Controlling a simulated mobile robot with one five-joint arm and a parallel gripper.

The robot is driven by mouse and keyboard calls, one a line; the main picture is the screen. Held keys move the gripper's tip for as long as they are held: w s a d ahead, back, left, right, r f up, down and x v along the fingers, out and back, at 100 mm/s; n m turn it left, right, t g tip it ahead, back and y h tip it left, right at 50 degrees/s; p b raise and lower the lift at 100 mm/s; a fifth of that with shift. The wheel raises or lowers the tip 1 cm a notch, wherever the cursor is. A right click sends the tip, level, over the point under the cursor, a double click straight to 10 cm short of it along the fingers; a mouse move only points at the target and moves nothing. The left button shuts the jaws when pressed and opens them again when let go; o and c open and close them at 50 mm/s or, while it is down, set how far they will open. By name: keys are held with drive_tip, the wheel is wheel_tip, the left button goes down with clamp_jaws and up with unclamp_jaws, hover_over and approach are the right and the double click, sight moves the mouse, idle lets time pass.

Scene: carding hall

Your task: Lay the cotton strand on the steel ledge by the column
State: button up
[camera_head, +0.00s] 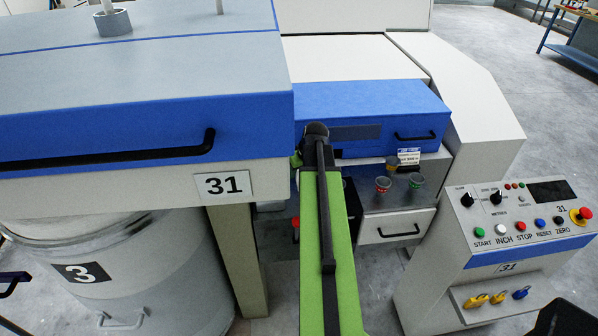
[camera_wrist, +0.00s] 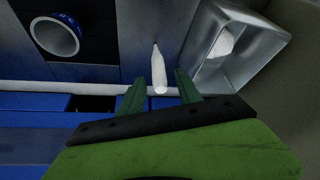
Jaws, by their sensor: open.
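In the wrist view a white, tapered piece, which looks like the cotton strand (camera_wrist: 158,66), lies with its thick end between the fingertips of my gripper (camera_wrist: 160,82). The two green fingers are spread, with room on each side of it; I cannot tell contact. A long pale band (camera_wrist: 60,87) runs across behind the left finger; I cannot tell whether it joins the strand. A grey metal surface (camera_wrist: 138,35) lies beneath the strand; I cannot tell whether it is the steel ledge. In the head view my green arm hides the gripper, and a tan column (camera_head: 238,262) stands left of it.
A steel tray (camera_wrist: 205,68) with something white inside sits close to the right finger. A round cup (camera_wrist: 55,38) stands at upper left. In the head view several small cups (camera_head: 383,185) stand on a grey top right of my arm, and a control panel (camera_head: 525,222) stands farther right.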

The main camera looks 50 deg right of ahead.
drive_tip(key=p+v, duration=1)
drive_tip(key=v, duration=0.1)
drive_tip(key=shift+s+r, duration=0.15)
drive_tip(key=shift+r, duration=0.25)
drive_tip(key=shift+a, duration=0.1)
